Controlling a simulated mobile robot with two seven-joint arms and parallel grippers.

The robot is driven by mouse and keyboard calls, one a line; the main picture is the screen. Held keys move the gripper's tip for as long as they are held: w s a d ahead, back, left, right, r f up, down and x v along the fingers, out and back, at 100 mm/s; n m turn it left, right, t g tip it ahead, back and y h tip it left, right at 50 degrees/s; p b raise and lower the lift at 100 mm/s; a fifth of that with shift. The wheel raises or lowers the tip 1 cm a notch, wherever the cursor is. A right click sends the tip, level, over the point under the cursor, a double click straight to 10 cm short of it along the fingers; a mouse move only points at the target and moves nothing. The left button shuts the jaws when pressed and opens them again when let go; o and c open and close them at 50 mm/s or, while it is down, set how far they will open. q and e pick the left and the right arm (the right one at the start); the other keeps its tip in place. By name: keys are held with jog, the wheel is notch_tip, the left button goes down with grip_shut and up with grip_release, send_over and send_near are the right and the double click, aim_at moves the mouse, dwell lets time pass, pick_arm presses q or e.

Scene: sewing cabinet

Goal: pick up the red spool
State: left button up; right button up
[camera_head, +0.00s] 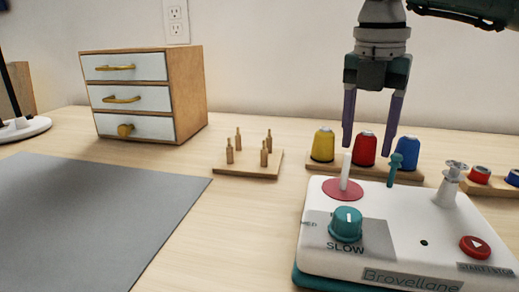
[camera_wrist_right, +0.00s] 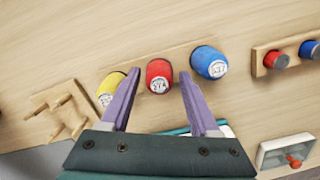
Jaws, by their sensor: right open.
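The red spool (camera_head: 365,149) stands upright in the middle of a wooden rack (camera_head: 323,166), between a yellow spool (camera_head: 323,145) and a blue spool (camera_head: 407,151). In the wrist view the red spool (camera_wrist_right: 158,75) shows its labelled top between and beyond my fingertips. My right gripper (camera_head: 372,142) points down with its purple fingers apart, close to the red spool and not closed on it. In the wrist view the right gripper (camera_wrist_right: 160,78) is empty. The head view cannot settle the exact gap. My left gripper is not in view.
A white machine (camera_head: 390,240) with a knob, a white post and a teal post stands in front of the rack. A peg board (camera_head: 248,168) is to the left, a small drawer cabinet (camera_head: 187,95) behind it. More bobbins (camera_head: 480,174) sit at right. A grey mat (camera_head: 80,220) lies left.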

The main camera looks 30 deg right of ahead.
jog(key=shift+f, duration=0.55)
jog(key=shift+r, duration=0.1)
grip_shut()
jog(key=shift+r, duration=0.15)
